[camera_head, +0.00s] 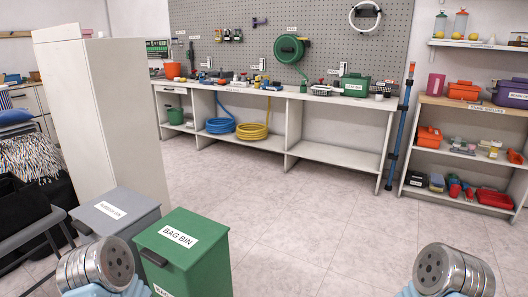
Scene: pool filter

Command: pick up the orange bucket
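An orange bucket (173,70) stands upright on the far left end of the long white workbench (336,99) at the back wall. It is small and far away in the head view, with the tall white cabinet to its left. Only rounded metal links of my two arms show at the bottom left and bottom right. No gripper fingers are in view, so I cannot see what either gripper holds. Both arms are far from the bucket, across the room.
A green bag bin (180,240) and a grey bin (112,212) stand close at front left, beside the tall cabinet (95,110). Shelves (470,108) at right hold other orange containers. A blue pole (401,125) leans at the bench's right end. The middle floor is clear.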

